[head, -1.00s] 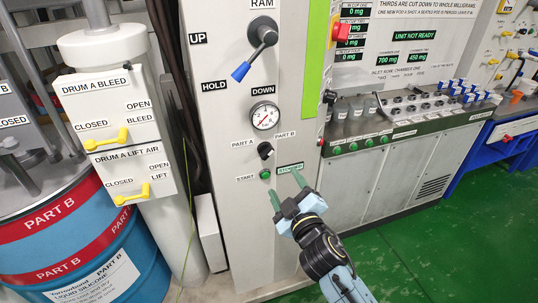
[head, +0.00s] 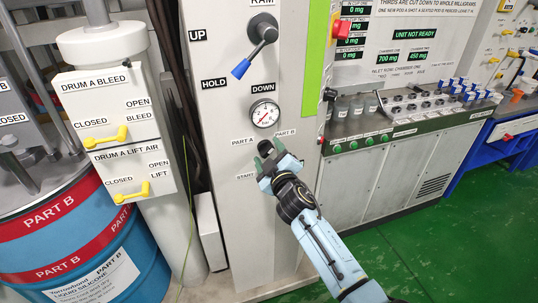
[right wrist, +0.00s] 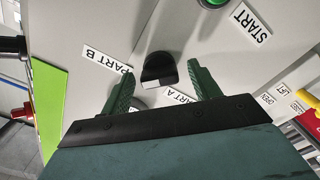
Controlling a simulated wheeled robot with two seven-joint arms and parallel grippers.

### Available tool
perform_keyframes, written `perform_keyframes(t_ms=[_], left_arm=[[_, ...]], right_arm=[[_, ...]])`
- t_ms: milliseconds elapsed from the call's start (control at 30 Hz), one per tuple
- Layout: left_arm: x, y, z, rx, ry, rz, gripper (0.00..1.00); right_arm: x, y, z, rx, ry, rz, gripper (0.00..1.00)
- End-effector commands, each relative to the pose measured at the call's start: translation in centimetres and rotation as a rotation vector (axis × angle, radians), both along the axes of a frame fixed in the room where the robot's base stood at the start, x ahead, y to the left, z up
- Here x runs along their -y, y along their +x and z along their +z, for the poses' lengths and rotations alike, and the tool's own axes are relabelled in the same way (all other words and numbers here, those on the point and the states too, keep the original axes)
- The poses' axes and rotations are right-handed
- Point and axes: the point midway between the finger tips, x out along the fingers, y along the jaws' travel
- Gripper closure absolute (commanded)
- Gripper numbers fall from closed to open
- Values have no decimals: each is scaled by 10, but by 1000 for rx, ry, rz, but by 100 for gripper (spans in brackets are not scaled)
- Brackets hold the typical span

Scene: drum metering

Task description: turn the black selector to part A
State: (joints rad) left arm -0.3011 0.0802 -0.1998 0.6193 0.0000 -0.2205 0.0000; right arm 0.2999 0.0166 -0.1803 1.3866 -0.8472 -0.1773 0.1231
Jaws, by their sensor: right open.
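The black selector (head: 262,143) sits on the pale panel below the gauge, between the PART A label (head: 245,138) and the PART B label (head: 285,132). My right gripper (head: 267,154) is open at the selector and partly hides it. In the right wrist view the selector (right wrist: 160,68) stands between the two spread green fingers, with a gap on both sides. A small white mark shows on its edge toward the PART A (right wrist: 180,97) and PART B (right wrist: 108,62) labels. Which label it points to is hard to tell. My left gripper is not in view.
A pressure gauge (head: 265,114) and a blue-tipped ram lever (head: 262,32) are above the selector. A green button (right wrist: 212,2) by the START label (right wrist: 250,22) is close to one finger. Drum valves with yellow handles (head: 118,138) are at the left.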

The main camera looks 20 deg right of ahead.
Motion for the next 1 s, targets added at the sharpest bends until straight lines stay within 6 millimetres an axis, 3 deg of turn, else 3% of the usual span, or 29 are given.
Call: perform_keyframes(t_ms=[167,500,1000], left_arm=[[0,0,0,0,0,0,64],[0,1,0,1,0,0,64],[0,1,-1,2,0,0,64]], right_arm=[[0,0,0,1,0,-1,38],[0,0,0,1,0,-1,81],[1,0,0,5,-133,-1,83]])
